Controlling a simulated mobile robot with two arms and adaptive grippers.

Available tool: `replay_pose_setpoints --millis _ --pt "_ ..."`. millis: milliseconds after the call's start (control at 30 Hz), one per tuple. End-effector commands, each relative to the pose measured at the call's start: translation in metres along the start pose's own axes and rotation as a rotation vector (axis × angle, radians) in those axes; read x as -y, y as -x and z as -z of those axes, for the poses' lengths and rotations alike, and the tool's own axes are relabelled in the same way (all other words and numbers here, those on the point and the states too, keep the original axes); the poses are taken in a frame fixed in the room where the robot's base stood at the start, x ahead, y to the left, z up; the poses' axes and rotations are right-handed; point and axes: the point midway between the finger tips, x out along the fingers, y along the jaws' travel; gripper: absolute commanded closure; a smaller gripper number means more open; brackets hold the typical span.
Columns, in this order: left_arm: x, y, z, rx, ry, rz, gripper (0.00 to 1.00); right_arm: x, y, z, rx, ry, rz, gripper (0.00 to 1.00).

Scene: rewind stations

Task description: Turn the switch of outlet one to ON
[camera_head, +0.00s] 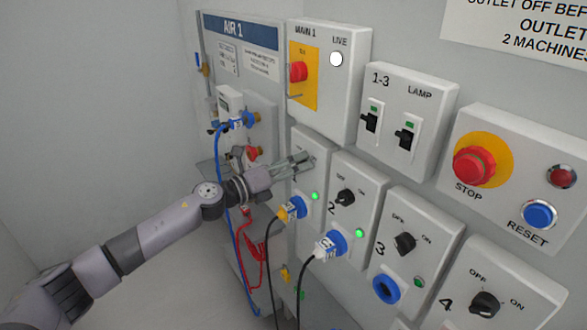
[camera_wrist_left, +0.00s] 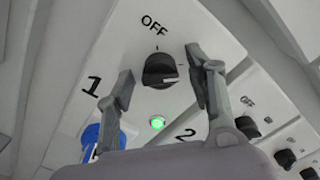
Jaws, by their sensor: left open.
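The outlet one panel (camera_head: 316,142) is a white box on the wall, its switch hidden behind my left gripper (camera_head: 306,161) in the head view. In the left wrist view, the black rotary switch (camera_wrist_left: 160,69) shows below the OFF label (camera_wrist_left: 153,22). Its white mark points to the right, away from OFF. My left gripper (camera_wrist_left: 160,70) is open, with one finger on each side of the switch; I cannot tell whether either touches it. No ON label shows there. The green lamp (camera_wrist_left: 157,123) below the switch is lit. My right gripper is not in view.
A blue plug (camera_head: 297,207) with a black cable sits in outlet one. The outlet two box (camera_head: 366,190), with another plug, is close on the right. The AIR 1 panel (camera_head: 240,30) and its hoses are on the left. The MAIN 1 box (camera_head: 345,85) is above.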

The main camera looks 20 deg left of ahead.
Motion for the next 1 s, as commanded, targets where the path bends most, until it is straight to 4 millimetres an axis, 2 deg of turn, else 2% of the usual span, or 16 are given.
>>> replay_pose_setpoints --millis 167,500,633,800,1000 --pt "-0.001 0.011 0.001 -0.001 0.001 -0.002 0.51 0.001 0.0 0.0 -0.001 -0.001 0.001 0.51" --pt "-0.002 0.078 0.002 -0.003 0.002 -0.004 0.51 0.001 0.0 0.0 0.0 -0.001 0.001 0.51" --pt "-0.001 0.098 0.002 -0.003 0.002 -0.003 0.51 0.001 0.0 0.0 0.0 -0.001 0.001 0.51" --pt "-0.001 0.113 0.001 -0.001 0.002 -0.002 0.51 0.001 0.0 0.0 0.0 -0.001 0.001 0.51" --pt "0.0 0.12 0.001 -0.001 0.0 0.0 0.51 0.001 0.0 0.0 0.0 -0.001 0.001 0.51"
